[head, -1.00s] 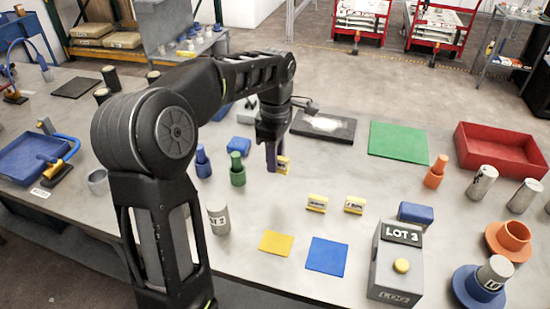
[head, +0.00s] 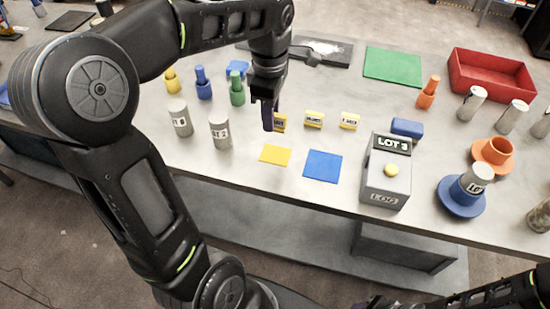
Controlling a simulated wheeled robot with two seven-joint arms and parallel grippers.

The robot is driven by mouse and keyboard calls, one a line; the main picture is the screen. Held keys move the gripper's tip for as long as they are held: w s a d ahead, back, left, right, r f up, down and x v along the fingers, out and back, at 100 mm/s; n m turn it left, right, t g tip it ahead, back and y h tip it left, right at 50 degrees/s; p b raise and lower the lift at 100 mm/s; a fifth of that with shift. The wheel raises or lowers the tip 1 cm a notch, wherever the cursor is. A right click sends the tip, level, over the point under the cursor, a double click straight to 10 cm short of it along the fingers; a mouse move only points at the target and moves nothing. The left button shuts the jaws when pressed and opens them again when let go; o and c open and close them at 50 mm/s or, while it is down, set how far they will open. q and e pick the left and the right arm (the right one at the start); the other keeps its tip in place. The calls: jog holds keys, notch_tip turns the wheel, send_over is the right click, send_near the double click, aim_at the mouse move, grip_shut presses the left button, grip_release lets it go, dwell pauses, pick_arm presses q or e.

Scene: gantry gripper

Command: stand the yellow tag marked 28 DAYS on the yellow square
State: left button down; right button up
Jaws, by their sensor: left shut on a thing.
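My left gripper (head: 268,118) is shut on a yellow tag (head: 282,123), which is partly hidden behind the fingers. The print on this tag cannot be read. The tag is just beyond the yellow square (head: 276,155), and I cannot tell whether it touches the table. The yellow square lies flat and bare. Two similar yellow tags stand to the right, one nearer (head: 314,119) and one farther (head: 350,121); their print is too small to read surely. My right arm shows at the bottom right, but its fingers cannot be made out.
A blue square (head: 322,166) lies right of the yellow one. A grey LOT 3 box (head: 386,180) with a yellow button stands farther right. A marked grey cylinder (head: 220,133) and a green peg (head: 237,88) stand to the left. The front table edge is close below the squares.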

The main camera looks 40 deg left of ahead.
pick_arm(q)
jog(key=shift+w+f, duration=0.1)
jog(key=shift+f, duration=0.1)
send_over(272, 154)
notch_tip(272, 154, down, 6)
jog(key=shift+a+p, duration=0.15)
jog(key=shift+p, duration=0.25)
jog(key=shift+f, duration=1.85)
jog(key=shift+f, duration=0.2)
jog(key=c, duration=1.1)
grip_release()
jog(key=shift+r, duration=0.1)
jog(key=shift+c, duration=0.2)
